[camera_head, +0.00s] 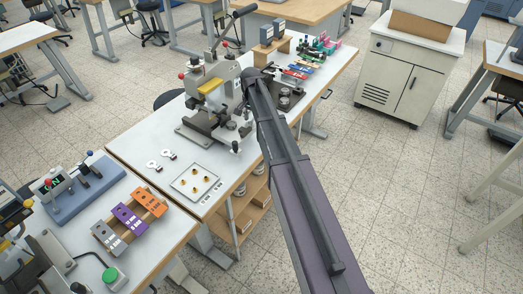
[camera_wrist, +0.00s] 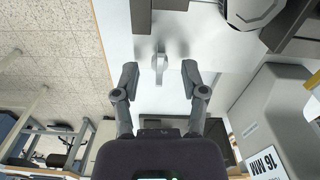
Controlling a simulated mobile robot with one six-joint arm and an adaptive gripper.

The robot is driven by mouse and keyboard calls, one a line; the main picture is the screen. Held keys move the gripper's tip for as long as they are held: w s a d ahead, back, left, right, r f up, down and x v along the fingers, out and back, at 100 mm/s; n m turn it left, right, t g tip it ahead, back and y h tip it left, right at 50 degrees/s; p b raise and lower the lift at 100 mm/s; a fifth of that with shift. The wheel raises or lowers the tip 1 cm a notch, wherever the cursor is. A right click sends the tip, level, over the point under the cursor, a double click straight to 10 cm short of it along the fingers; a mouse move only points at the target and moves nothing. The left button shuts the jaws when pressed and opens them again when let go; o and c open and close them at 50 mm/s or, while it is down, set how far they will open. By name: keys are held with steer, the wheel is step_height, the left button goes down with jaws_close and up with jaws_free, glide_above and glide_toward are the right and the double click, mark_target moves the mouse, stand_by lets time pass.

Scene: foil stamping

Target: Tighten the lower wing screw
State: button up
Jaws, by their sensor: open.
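In the wrist view my gripper (camera_wrist: 160,68) is open. A small light grey upright piece (camera_wrist: 160,64), which looks like the wing of a wing screw, shows in the gap between its fingertips, with clear space on both sides. I cannot tell how deep it lies between the fingers. The foil stamping press (camera_head: 212,98), grey with a dark lever and red knobs, stands on the white table in the head view. My arm reaches to the right side of the press and covers part of it. My gripper's fingers cannot be made out there.
A white tray (camera_head: 178,187) with several brass pieces lies in front of the press. Two small metal pieces lie left of the tray.

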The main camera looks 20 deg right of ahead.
steer(key=n, duration=0.4)
steer(key=shift+w+a, duration=0.1)
steer(key=n, duration=0.4)
steer(key=shift+a+n, duration=0.1)
steer(key=shift+n, duration=0.3)
steer(key=n, duration=0.3)
steer(key=shift+a+n, duration=0.1)
steer(key=shift+n, duration=0.3)
steer(key=n, duration=0.4)
steer(key=shift+a, duration=0.1)
steer(key=shift+r+n+p, duration=0.35)
steer(key=shift+n, duration=0.05)
step_height(320, 180, up, 14)
steer(key=p, duration=1.4)
steer(key=s+f+m+b, duration=0.2)
steer(key=s+m, duration=0.1)
steer(key=s, duration=0.6)
steer(key=s+a+f+m+b, duration=0.1)
steer(key=s+f+m+b, duration=0.1)
steer(key=s, duration=0.8)
steer(key=s+a+f+m+b, duration=0.1)
steer(key=s+f+m+b, duration=0.2)
steer(key=s, duration=0.6)
steer(key=shift+s+a+f+m+b, duration=0.25)
steer(key=shift+f+m+b, duration=0.05)
steer(key=shift+f+b, duration=0.1)
